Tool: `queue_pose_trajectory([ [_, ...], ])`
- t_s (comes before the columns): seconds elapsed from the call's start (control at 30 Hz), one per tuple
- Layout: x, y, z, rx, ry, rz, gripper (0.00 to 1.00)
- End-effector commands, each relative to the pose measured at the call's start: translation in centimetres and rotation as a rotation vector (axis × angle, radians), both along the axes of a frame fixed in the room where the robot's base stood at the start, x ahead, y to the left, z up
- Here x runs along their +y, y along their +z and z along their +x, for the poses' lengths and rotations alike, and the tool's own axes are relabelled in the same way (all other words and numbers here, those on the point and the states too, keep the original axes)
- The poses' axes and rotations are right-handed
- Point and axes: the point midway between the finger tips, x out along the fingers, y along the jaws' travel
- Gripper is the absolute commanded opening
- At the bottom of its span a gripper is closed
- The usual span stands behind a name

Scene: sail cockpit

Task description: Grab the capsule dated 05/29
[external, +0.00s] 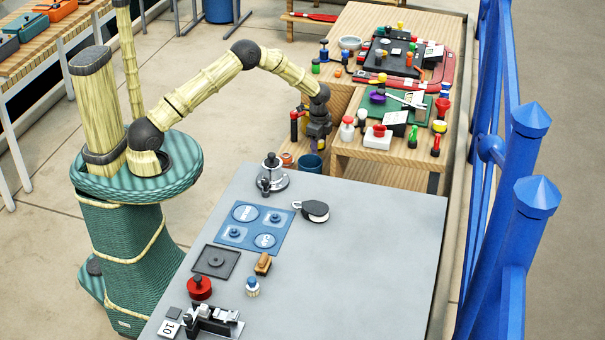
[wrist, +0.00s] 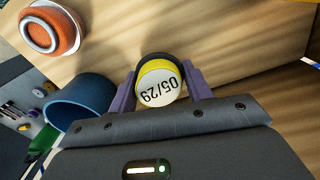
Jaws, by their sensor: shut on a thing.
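The capsule (wrist: 158,84) shows in the wrist view with a white face printed 05/29, a yellow band and a dark rim. My gripper (wrist: 160,88) is shut on it, one purple finger on each side. In the external view my gripper (external: 317,143) hangs at the left part of the wooden table, just above a blue cup.
The blue cup (wrist: 82,103) is close to the left of my gripper in the wrist view, with an orange container (wrist: 50,28) beyond it. The grey table (external: 370,260) stands in front. Several tools and knobs crowd the wooden table (external: 385,165). A blue railing (external: 520,180) runs along the right.

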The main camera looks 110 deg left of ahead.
Motion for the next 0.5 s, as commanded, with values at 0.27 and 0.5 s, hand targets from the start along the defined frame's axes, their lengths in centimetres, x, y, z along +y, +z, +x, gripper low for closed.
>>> queue_pose_trajectory([
  [0.27,0.1,5.7,0.1,-0.004,0.001,0.003,0.26],
  [0.5,0.0,8.0,0.0,0.0,0.0,0.0,0.26],
])
